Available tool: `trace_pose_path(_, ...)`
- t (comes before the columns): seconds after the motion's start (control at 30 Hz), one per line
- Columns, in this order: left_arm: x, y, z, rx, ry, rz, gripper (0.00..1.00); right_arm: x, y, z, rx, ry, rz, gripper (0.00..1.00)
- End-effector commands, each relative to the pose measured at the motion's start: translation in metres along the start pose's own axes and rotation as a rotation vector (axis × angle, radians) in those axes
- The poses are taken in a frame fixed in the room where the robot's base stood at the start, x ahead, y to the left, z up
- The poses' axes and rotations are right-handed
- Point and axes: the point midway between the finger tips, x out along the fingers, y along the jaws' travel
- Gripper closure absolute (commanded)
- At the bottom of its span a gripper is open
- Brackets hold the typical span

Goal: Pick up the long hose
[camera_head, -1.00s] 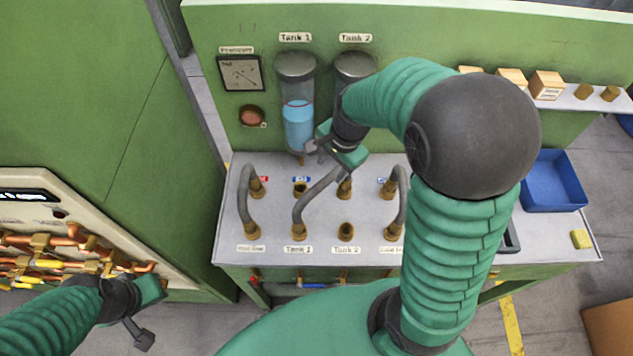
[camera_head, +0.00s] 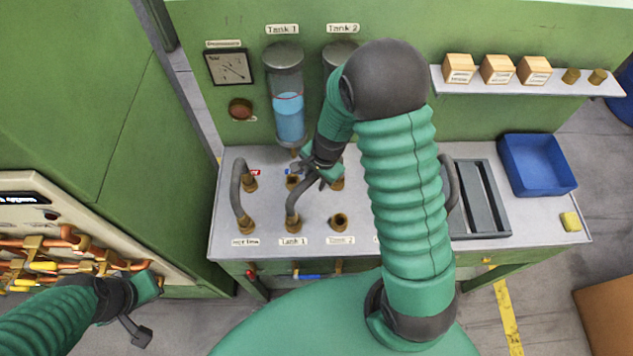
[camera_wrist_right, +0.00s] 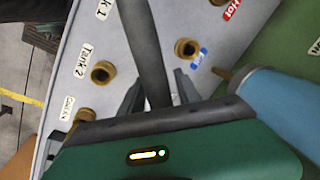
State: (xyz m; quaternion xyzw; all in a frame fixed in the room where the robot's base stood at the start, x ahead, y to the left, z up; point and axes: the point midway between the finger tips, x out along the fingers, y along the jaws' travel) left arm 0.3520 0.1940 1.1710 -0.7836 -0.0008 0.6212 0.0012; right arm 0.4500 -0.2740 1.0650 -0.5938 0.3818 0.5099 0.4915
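The long grey hose (camera_head: 303,195) rises from the Tank 1 brass port on the bench and slants up right towards the upper ports. My right gripper (camera_head: 316,175) is over its upper part, hiding the hose's far end. In the right wrist view the hose (camera_wrist_right: 145,45) runs between the two fingers of my right gripper (camera_wrist_right: 160,92). The fingers look apart, one on each side of it, with a narrow gap showing at the right finger. My left gripper (camera_head: 140,308) is low at the left, away from the hose; its opening is unclear.
Another grey hose (camera_head: 236,190) stands left, and one at the right is partly behind my arm. Tank 1 (camera_head: 288,100) rises close behind my right gripper. A blue bin (camera_head: 538,165) and yellow sponge (camera_head: 570,221) are on the right. A pipe panel (camera_head: 40,245) is near my left gripper.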

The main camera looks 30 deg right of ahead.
Motion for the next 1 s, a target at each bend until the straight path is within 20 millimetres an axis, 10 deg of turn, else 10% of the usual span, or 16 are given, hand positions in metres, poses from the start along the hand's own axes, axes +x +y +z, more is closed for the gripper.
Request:
trace_pose_path(0.3,0.0,0.0,0.0,0.0,0.0,0.0,1.0,-0.001,0.001,0.0,0.0,0.0,-0.002,1.0)
trace_pose_path(0.77,0.0,0.0,0.0,0.0,0.0,0.0,1.0,-0.003,0.0,0.0,-0.001,0.001,-0.002,1.0)
trace_pose_path(1.0,-0.001,0.0,0.0,0.0,0.0,0.0,1.0,-0.05,-0.011,0.001,-0.005,0.003,-0.009,1.0)
